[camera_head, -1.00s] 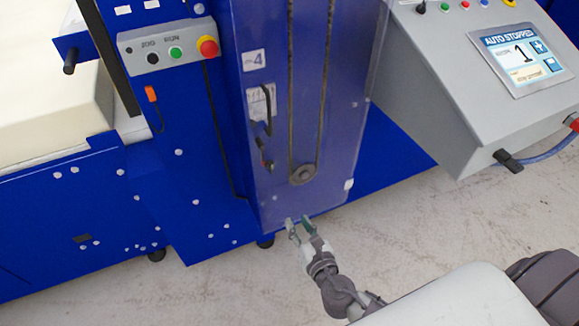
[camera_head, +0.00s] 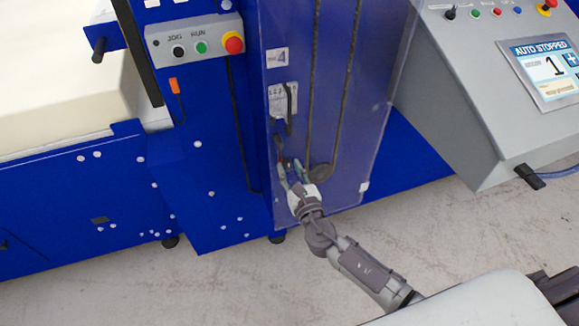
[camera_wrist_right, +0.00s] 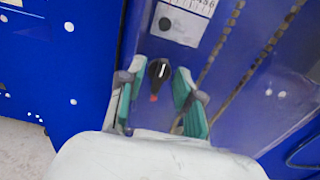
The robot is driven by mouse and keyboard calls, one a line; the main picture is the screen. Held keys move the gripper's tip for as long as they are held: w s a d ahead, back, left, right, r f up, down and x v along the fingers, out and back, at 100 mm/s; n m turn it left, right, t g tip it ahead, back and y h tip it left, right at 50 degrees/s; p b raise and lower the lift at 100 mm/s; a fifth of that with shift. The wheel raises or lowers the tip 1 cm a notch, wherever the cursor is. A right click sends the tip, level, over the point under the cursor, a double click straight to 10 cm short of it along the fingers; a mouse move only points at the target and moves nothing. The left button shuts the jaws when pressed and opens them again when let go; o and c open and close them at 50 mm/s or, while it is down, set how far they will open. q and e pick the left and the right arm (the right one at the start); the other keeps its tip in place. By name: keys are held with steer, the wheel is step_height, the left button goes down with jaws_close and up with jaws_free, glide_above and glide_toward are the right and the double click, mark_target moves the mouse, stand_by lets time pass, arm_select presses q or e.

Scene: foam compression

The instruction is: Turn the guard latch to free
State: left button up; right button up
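The guard latch (camera_wrist_right: 159,70) is a small black knob with a white line on the blue guard panel (camera_wrist_right: 235,100). A red mark sits just below it in the right wrist view. My right gripper (camera_wrist_right: 155,86) is open, its green-padded fingers on either side of the latch and slightly below it. I cannot tell if they touch it. In the head view my right gripper (camera_head: 291,172) is at the lower part of the clear-fronted guard (camera_head: 345,130) and mostly hides the latch. My left gripper is not in view.
A black handle (camera_head: 291,101) and a white label are above the latch. A button box (camera_head: 195,44) with a red stop button is at upper left. A grey console (camera_head: 470,90) reading "AUTO STOPPED" stands at right. Pale foam (camera_head: 60,100) lies at left.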

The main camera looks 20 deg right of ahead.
steer(key=shift+w, duration=0.45)
steer(key=shift+c, duration=0.2)
jaws_close()
